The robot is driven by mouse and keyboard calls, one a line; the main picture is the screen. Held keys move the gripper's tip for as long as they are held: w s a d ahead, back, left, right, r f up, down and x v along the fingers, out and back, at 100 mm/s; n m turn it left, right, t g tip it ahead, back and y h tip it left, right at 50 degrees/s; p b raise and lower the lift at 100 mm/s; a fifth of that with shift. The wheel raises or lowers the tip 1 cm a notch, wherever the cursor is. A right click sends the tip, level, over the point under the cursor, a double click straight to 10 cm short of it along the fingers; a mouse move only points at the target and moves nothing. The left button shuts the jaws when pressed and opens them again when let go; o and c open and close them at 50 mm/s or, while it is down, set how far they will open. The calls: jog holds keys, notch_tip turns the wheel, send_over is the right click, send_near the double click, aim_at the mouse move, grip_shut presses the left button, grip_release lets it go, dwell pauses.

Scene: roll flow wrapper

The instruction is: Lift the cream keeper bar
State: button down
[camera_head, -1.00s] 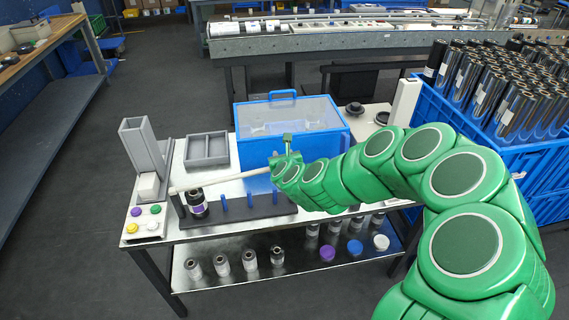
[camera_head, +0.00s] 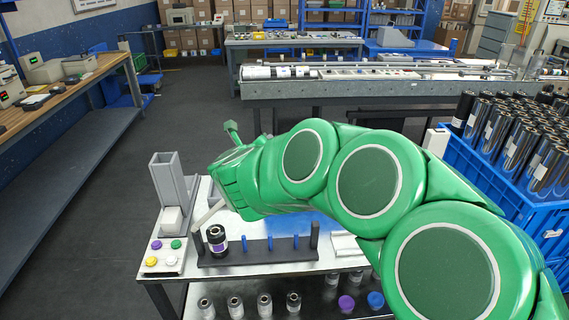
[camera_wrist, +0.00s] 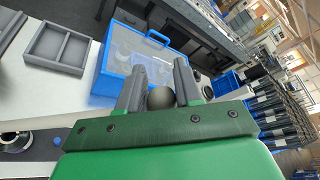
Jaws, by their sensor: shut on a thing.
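The cream keeper bar (camera_head: 208,215) shows in the head view as a short pale tilted length below my green wrist; the rest is hidden behind my arm. Its visible lower left end is near the left post of the dark peg rack (camera_head: 262,252); I cannot tell whether they touch. In the wrist view my gripper (camera_wrist: 158,82) has two grey fingers closed about a round dark end (camera_wrist: 161,98), seemingly the bar's. The fingers are hidden in the head view.
A grey upright chute (camera_head: 166,180) and a button box (camera_head: 164,256) stand left of the rack. A blue clear-lidded box (camera_wrist: 128,66) and a grey divided tray (camera_wrist: 58,47) are behind. A blue crate of rolls (camera_head: 540,210) is at right.

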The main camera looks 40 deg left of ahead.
jog(key=s+a+r+n+t, duration=0.2)
jog(key=s+a+r+n, duration=0.2)
jog(key=s+a+r, duration=0.3)
jog(key=shift+s+a+r, duration=0.35)
jog(key=shift+s+a, duration=1.8)
jog(key=shift+a, duration=0.05)
jog(key=c, duration=0.8)
grip_release()
jog(key=shift+c, duration=0.2)
jog(key=f+v, duration=0.1)
jog(key=v, duration=0.6)
jog(key=shift+s+r, duration=0.4)
jog(key=shift+d, duration=0.1)
